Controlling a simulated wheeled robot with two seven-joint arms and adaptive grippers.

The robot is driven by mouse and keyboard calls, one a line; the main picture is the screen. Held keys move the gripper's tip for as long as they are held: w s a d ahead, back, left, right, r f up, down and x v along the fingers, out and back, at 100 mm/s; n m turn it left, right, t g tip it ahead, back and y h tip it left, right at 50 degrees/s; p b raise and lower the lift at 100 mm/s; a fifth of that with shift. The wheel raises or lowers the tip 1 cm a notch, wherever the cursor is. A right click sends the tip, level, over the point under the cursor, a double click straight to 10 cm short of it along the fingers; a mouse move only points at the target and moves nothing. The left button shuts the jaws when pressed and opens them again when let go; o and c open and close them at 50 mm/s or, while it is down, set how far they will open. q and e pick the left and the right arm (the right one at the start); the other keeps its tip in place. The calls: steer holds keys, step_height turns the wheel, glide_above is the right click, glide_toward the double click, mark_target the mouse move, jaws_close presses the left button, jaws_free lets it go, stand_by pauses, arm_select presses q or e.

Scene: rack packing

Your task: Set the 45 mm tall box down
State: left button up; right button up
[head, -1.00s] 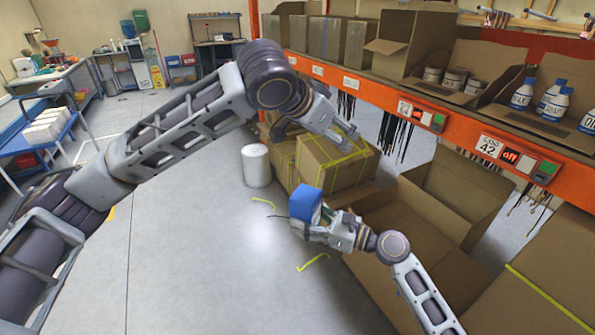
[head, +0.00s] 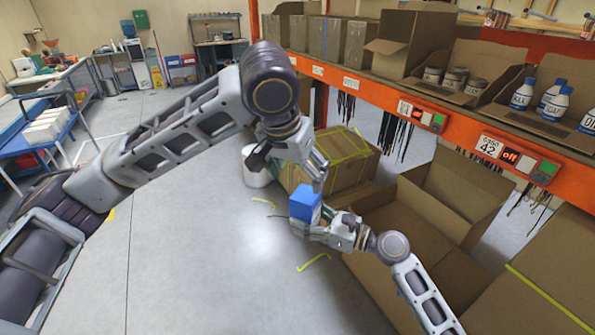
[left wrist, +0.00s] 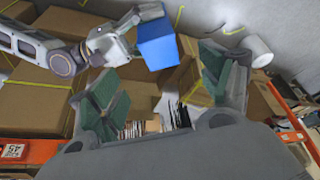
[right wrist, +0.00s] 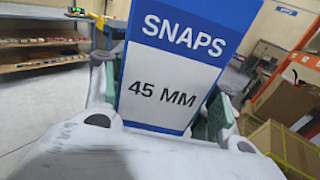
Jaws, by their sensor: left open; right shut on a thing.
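The blue and white box (head: 305,204) is in my right gripper (head: 318,226), held up above the floor at the centre of the head view. In the right wrist view the box (right wrist: 178,60) faces me with "SNAPS" and "45 MM" on it, between the two green finger pads. My left gripper (head: 290,165) is open and empty, just above and behind the box in the head view. In the left wrist view its spread fingers (left wrist: 160,95) show, with the blue box (left wrist: 157,45) beyond and between them, apart from the pads.
A large open carton (head: 440,255) lies below and right of my right gripper. A yellow-strapped carton (head: 350,165) and a white cylinder (head: 256,172) stand behind. The orange shelf beam (head: 450,140) with open boxes runs along the right.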

mark_target(305, 195)
arm_select(q)
steer(key=shift+w+f, duration=0.1)
stand_by(0.3)
steer(key=shift+x, duration=5.9)
steer(key=shift+c, duration=0.2)
steer(key=c, duration=1.2)
steer(key=shift+c, duration=0.4)
arm_select(e)
steer(key=o, duration=1.3)
steer(key=shift+v, duration=6)
steer(key=shift+w+f, duration=0.1)
